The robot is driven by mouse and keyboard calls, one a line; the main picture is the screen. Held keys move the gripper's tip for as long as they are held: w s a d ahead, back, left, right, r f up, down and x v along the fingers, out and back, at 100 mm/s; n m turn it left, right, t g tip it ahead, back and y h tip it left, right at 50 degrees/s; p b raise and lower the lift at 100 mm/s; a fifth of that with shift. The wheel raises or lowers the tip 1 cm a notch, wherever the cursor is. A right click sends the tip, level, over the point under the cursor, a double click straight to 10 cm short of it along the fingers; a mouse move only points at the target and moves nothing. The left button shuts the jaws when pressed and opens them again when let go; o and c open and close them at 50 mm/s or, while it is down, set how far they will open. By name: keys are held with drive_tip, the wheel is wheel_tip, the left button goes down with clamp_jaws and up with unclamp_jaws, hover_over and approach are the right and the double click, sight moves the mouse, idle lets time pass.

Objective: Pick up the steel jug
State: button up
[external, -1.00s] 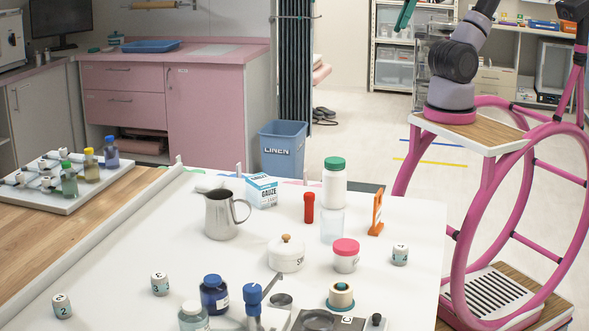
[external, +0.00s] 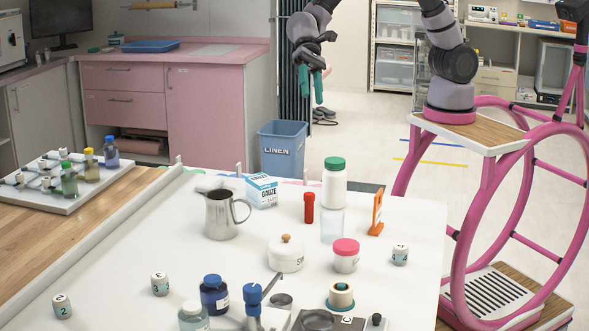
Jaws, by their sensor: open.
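The steel jug (external: 221,216) stands upright on the white table, left of the middle, with its handle to the right. My gripper (external: 311,84) is in the air behind and above the table, up and to the right of the jug and well apart from it. Its two green fingers point down, and it is open and empty.
A gauze box (external: 261,190) stands just right of the jug. A white green-capped bottle (external: 334,183), a red bottle (external: 309,207), an orange stand (external: 376,213) and a lidded white pot (external: 286,254) stand farther right. The table's left part is mostly clear.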

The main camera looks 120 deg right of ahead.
drive_tip(key=w+d+f+m+t, duration=0.2)
drive_tip(key=w+f+m, duration=0.3)
drive_tip(key=w+f, duration=0.5)
drive_tip(key=m+t, duration=0.2)
drive_tip(key=m, duration=0.3)
approach(228, 215)
drive_tip(key=s+a, duration=0.3)
drive_tip(key=s, duration=0.1)
drive_tip(key=x, duration=0.4)
drive_tip(key=shift+w+a+f, duration=0.1)
drive_tip(key=shift+f, duration=0.4)
drive_tip(key=shift+x, duration=3.1)
drive_tip(key=shift+r, duration=0.1)
drive_tip(key=shift+c, duration=0.3)
clamp_jaws()
drive_tip(key=shift+w+r, duration=0.1)
